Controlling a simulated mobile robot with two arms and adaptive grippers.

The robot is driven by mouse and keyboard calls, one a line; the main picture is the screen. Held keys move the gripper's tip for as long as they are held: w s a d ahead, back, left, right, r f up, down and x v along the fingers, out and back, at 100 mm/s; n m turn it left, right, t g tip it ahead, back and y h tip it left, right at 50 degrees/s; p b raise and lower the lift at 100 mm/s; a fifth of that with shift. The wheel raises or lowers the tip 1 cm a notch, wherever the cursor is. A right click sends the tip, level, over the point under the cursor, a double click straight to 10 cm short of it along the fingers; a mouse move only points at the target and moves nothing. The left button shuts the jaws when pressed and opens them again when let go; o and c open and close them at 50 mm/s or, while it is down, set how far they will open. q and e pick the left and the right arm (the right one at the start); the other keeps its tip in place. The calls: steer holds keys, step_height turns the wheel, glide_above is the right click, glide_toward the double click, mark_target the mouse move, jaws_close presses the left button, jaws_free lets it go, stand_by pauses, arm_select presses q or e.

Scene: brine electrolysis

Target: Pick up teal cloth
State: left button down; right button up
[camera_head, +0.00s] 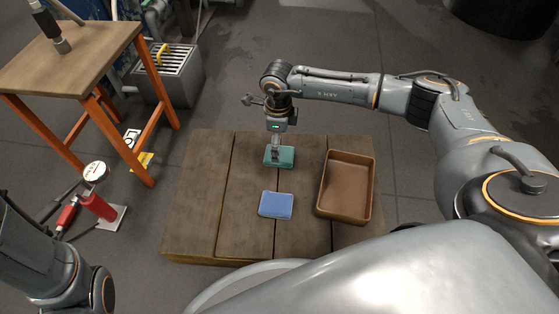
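The teal cloth (287,161) is a small folded rectangle lying on the low wooden table (215,190), toward its far side. My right gripper (276,154) points straight down over the cloth, with its fingertips at the cloth's upper surface. The fingers are small and seen edge-on, so I cannot tell whether they are apart or closed on the fabric. My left arm shows at the lower left, and its gripper is out of the picture.
A folded blue cloth (276,205) lies nearer on the table. An empty brown tray (346,214) stands to its right. The table's left part is bare. At left are an orange-legged workbench (80,55), a red cylinder on a stand (98,206) and a grey grated box (172,85).

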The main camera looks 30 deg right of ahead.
mark_target(286, 154)
steer(key=shift+f, duration=0.55)
steer(key=f+b, duration=0.5)
steer(key=shift+w+d, duration=0.1)
steer(key=shift+w, duration=0.3)
steer(key=c, duration=1.2)
